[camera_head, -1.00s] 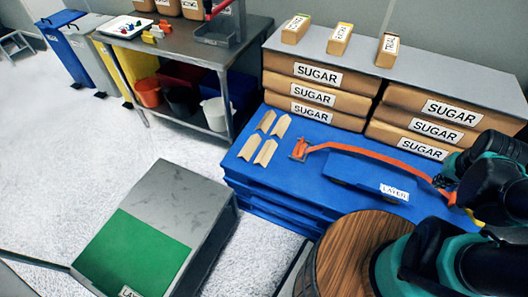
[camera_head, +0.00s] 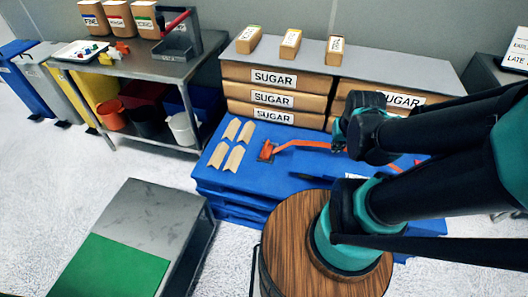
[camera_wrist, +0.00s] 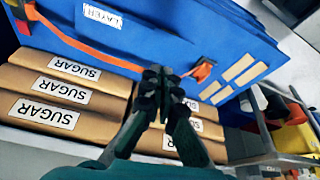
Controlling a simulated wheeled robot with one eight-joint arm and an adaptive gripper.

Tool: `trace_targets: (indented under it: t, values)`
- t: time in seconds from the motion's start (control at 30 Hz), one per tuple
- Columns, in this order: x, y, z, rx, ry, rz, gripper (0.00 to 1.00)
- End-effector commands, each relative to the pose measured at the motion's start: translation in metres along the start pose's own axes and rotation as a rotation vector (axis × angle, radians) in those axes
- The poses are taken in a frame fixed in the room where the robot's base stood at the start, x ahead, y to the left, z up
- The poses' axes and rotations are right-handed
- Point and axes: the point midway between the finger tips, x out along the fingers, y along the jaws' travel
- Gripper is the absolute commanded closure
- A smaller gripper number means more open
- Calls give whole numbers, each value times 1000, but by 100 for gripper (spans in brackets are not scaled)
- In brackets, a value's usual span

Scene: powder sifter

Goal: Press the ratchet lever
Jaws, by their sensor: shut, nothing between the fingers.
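An orange strap (camera_head: 305,143) runs across the blue pallet top (camera_head: 215,174). At its left end sits an orange-red metal piece (camera_head: 266,151), which looks like the ratchet; its lever is too small to make out. In the wrist view the orange piece (camera_wrist: 203,70) lies just right of and beyond my gripper (camera_wrist: 164,74). My gripper is shut and empty, over the edge between the sugar sacks and the blue pallet. I see no contact with the orange piece. In the head view my arm hides the strap's right part.
Sugar sacks (camera_head: 274,98) are stacked behind the strap under a grey board (camera_head: 385,62). Several beige corner pieces (camera_head: 234,158) lie left of the orange piece. A wooden barrel top (camera_head: 290,230) stands in front. A steel table (camera_head: 165,68) stands at the back left.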

Motion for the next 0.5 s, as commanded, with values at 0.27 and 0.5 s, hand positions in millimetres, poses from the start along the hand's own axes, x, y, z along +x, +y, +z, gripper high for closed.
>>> trace_targets:
  t: [0.27,0.5]
  values:
    - [0,0,0,0,0,0,100]
    - [0,3,-4,2,-3,3,100]
